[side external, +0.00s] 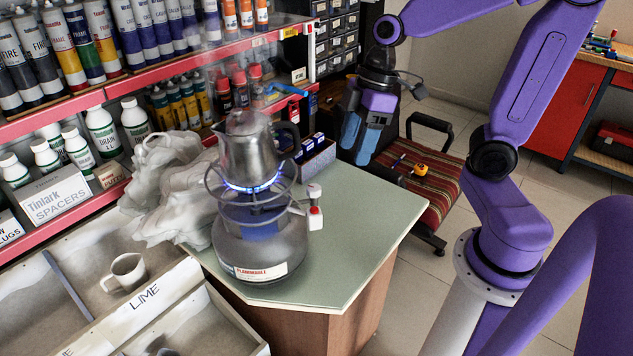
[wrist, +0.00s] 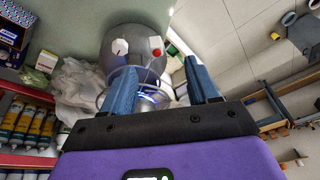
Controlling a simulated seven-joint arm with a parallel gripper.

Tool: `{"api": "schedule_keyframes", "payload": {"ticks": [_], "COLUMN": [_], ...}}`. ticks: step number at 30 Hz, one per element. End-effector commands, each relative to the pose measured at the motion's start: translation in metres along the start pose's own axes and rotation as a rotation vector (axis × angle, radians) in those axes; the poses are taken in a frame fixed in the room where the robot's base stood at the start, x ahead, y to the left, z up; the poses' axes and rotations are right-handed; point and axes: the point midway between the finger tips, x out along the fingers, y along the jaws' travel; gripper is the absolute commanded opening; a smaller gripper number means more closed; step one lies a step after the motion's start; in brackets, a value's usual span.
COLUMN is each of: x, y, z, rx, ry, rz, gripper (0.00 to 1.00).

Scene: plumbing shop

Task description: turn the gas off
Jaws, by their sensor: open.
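A grey, rounded gas canister (side external: 260,245) with a "flammable" label stands on the green-topped counter. A metal pot (side external: 248,150) sits on its burner, and a blue flame (side external: 250,186) shows under the pot. On the canister's right side are a white knob (side external: 314,190) and a white block with a red button (side external: 316,211). In the wrist view the canister (wrist: 135,30) lies beyond my fingers, with the white knob (wrist: 120,47) and red button (wrist: 156,53) facing me. My gripper (side external: 361,150) is open and empty, right of and behind the canister, apart from it; its spread fingers frame the wrist view (wrist: 160,70).
Crumpled white plastic (side external: 175,185) lies left of the canister. A small box bin (side external: 318,160) stands behind it, near my gripper. Shelves of bottles and tubes (side external: 100,70) line the left. A striped chair (side external: 425,185) stands right; the counter's front right (side external: 365,230) is clear.

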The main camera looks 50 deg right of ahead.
Motion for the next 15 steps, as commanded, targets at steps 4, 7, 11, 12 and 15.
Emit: {"api": "schedule_keyframes", "payload": {"ticks": [4,7,11,12,15], "x": [-0.014,-0.021,-0.027,-0.028,-0.025], "y": [0.038,0.056,0.070,0.072,0.074], "z": [0.002,0.005,0.008,0.008,0.008], "rx": [0.019,0.019,0.015,0.015,0.012], "ry": [0.066,0.096,0.119,0.122,0.125], "rz": [0.037,0.060,0.081,0.085,0.087], "gripper": [0.59,0.59,0.59,0.59,0.59]}}
